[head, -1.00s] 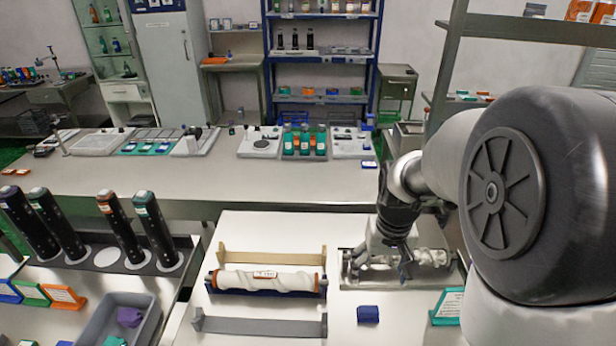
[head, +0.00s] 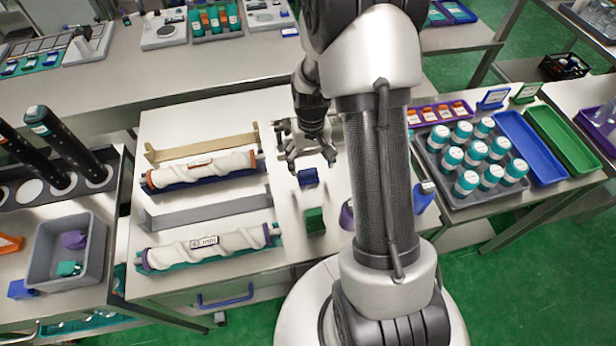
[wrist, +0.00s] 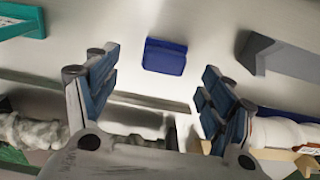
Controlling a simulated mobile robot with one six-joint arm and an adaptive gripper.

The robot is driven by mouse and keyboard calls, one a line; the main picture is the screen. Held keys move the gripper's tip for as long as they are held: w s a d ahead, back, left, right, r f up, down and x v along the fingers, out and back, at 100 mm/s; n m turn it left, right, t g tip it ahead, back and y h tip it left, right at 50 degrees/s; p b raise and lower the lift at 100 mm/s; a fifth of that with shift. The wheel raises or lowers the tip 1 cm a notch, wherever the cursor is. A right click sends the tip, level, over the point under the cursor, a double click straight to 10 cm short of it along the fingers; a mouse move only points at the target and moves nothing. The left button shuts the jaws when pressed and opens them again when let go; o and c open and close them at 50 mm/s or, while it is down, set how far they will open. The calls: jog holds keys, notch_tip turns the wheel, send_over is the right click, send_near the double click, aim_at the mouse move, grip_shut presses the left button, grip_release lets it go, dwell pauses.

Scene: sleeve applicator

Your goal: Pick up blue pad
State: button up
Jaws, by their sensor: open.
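The blue pad (head: 308,177) lies flat on the white table, between the sleeve holders on the left and my arm on the right. It also shows in the wrist view (wrist: 165,57), just beyond and between my fingertips. My gripper (head: 311,160) points down over the table, close behind the pad in the head view. In the wrist view my gripper (wrist: 158,80) has its two blue-padded fingers spread wide with nothing between them. The height of the fingertips above the table is hard to tell.
A green pad (head: 315,221) lies in front of the blue one. White wrapped sleeves (head: 206,166) (head: 208,245) rest in holders to the left. A grey bracket (head: 206,208) stands between them. A tray of bottles (head: 470,205) stands at the right. A grey bin (head: 98,250) is at the left.

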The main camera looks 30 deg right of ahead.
aim_at(308, 172)
jog(key=f, duration=0.2)
jog(key=f+b, duration=0.2)
jog(key=f, duration=0.1)
jog(key=shift+w+a+f, duration=0.15)
jog(key=shift+a+f, duration=0.1)
jog(key=shift+f, duration=0.1)
jog(key=shift+r, duration=0.1)
jog(key=c, duration=1.1)
jog(key=shift+r, duration=0.1)
notch_tip(308, 172, up, 20)
jog(key=p, duration=0.5)
